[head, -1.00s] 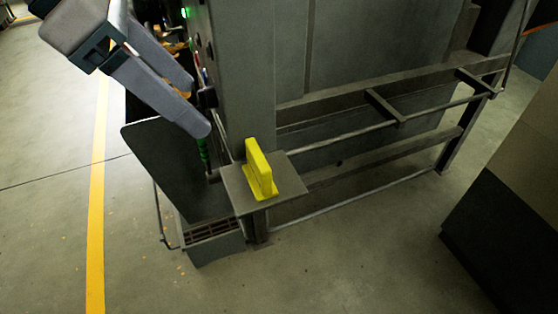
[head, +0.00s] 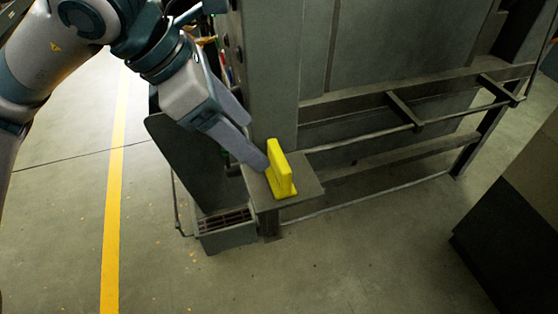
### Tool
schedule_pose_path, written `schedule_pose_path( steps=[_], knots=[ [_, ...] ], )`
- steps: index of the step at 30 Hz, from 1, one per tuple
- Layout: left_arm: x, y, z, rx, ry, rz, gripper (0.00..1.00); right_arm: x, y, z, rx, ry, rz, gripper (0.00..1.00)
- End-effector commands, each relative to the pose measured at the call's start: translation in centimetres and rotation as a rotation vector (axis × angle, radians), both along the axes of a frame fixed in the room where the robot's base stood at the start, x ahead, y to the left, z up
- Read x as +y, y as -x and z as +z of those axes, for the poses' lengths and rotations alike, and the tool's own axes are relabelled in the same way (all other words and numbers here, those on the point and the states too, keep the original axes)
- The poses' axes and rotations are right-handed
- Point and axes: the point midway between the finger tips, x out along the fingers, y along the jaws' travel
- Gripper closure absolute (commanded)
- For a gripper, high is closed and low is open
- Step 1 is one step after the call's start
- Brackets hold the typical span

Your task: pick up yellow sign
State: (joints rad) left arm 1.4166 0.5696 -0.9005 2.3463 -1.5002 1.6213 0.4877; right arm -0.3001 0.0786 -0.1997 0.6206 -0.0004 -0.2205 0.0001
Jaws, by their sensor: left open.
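The yellow sign (head: 281,169) stands upright on a small grey metal shelf (head: 298,204) at the corner of the machine. My left gripper (head: 256,143) reaches in from the upper left with its fingers apart and nothing between them. One fingertip is right beside the left face of the sign; I cannot tell whether it touches. The other finger is farther back, behind the first and near the machine's corner. My right gripper is not in view.
The large grey machine (head: 362,62) rises right behind the shelf, with rails (head: 372,137) running off to the right. A dark panel and a grated box (head: 226,229) are left of the shelf. A dark box (head: 510,225) stands at the right. The floor in front is clear.

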Motion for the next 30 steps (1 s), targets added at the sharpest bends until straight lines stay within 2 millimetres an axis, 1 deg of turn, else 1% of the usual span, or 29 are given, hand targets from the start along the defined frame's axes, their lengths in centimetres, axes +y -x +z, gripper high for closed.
schedule_pose_path(
  steps=[1, 3, 9, 20, 23, 26, 30],
  knots=[
    [-0.4, 0.0, -0.5, 0.004, -0.001, -0.002, 0.29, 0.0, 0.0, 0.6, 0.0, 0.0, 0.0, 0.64],
    [-0.9, -0.2, -1.4, 0.004, -0.001, -0.002, 0.29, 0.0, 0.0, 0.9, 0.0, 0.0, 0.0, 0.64],
    [-1.5, -0.4, -2.7, 0.001, 0.0, 0.0, 0.29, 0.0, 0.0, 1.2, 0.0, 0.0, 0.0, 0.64],
    [-1.6, -0.5, -2.9, 0.0, 0.0, 0.0, 0.29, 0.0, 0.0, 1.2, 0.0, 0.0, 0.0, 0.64],
    [-1.8, -0.6, -3.3, 0.001, 0.0, 0.0, 0.29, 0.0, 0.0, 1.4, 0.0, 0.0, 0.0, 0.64],
    [-2.3, -0.7, -4.1, 0.002, 0.0, 0.0, 0.29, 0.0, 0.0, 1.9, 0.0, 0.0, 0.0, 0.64],
    [-3.2, -1.0, -5.7, 0.003, 0.0, -0.001, 0.29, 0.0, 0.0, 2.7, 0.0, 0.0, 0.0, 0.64]
  ],
)
